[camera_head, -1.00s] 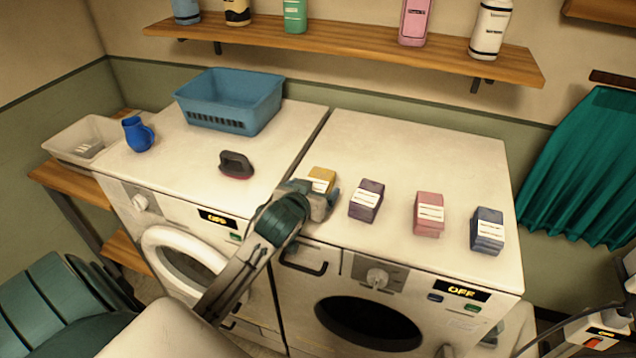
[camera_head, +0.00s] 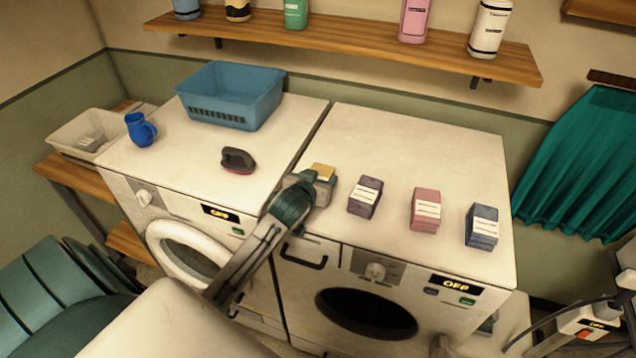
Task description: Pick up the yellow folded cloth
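The yellow folded cloth (camera_head: 323,171) is near the front left of the right-hand machine's top in the head view. Only its yellow upper part shows clearly; its lower front is hidden by my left gripper (camera_head: 322,186). The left gripper reaches in from the lower left and is right at the cloth, its grey fingers overlapping it in the picture. The fingertips are mostly hidden, so I cannot tell if they are closed on it or if the cloth is lifted.
Purple (camera_head: 365,197), pink (camera_head: 425,209) and dark blue (camera_head: 482,226) banded cloths stand in a row to the right. A dark brush (camera_head: 238,159), blue basket (camera_head: 231,95) and blue jug (camera_head: 140,130) are on the left machine. A wooden shelf (camera_head: 350,46) hangs above.

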